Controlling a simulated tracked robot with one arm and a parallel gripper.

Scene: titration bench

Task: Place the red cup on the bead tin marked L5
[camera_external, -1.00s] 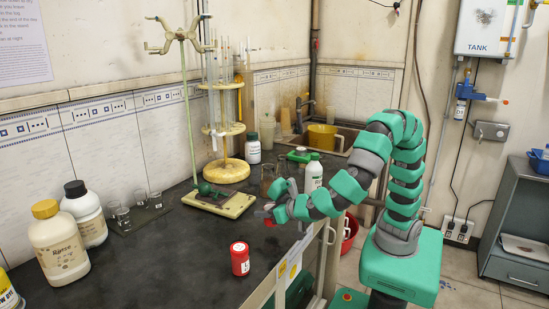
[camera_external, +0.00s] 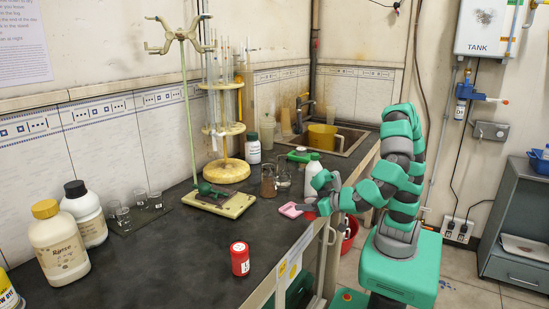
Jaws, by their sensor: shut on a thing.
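My gripper (camera_external: 314,207) is at the right edge of the black bench, shut on a small red thing, seemingly the red cup (camera_external: 309,215). The fingers and cup are small and partly hidden by my arm. A red tin (camera_external: 240,259) with a white label on its lid stands upright near the front edge of the bench, to the left of my gripper and apart from it. The marking on its lid is too small to read, so I cannot tell whether it says L5.
A pink dish (camera_external: 290,210) lies just left of my gripper. Glass beakers (camera_external: 268,184) and a white bottle with a green cap (camera_external: 312,178) stand behind it. A stand with a pale base (camera_external: 228,204) is further left. The bench around the red tin is clear.

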